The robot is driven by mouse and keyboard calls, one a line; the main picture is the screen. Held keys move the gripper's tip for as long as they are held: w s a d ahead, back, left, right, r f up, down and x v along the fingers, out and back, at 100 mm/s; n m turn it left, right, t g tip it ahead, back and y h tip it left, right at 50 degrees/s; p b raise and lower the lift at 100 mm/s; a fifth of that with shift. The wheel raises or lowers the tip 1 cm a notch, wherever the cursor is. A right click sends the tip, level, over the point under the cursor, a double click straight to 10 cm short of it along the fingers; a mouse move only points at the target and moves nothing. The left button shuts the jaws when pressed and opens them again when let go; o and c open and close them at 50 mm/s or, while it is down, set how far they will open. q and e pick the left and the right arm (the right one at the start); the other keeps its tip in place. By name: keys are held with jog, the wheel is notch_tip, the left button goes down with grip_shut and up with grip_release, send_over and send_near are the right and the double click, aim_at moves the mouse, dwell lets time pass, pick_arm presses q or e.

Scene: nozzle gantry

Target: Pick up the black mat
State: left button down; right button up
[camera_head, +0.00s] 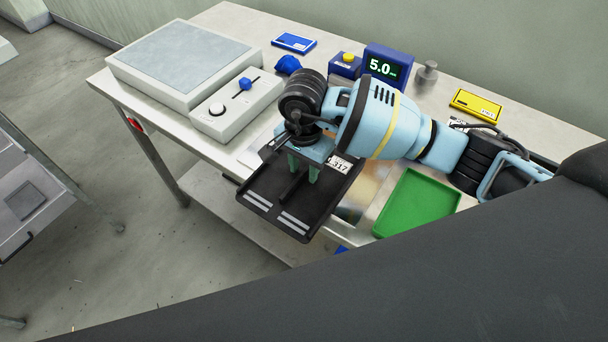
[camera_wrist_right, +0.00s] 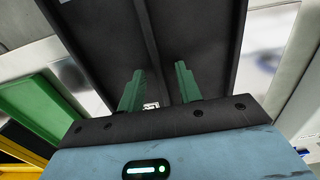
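The black mat (camera_head: 263,182) is a dark rectangular piece with a raised rim, a narrow ridge along its middle, light strips near its front edge and a white label at its back right. In the head view it sticks out past the table's front edge. My right gripper (camera_head: 303,172) is over it, its green fingers pointing down. In the right wrist view the fingers (camera_wrist_right: 158,88) stand apart on either side of the mat's (camera_wrist_right: 205,45) middle ridge, with a gap between them. Whether the fingertips touch the mat cannot be told. My left gripper is not in view.
The table (camera_head: 225,150) carries a grey-topped scale (camera_head: 180,60) at left and a green tray (camera_head: 418,203) to the mat's right. A blue display (camera_head: 386,68), a metal weight (camera_head: 427,75) and a yellow case (camera_head: 476,105) stand behind my right arm. Floor is open at left.

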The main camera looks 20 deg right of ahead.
aim_at(301, 172)
grip_shut()
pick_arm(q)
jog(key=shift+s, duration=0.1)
pick_arm(e)
jog(key=shift+r, duration=0.1)
dwell(0.3)
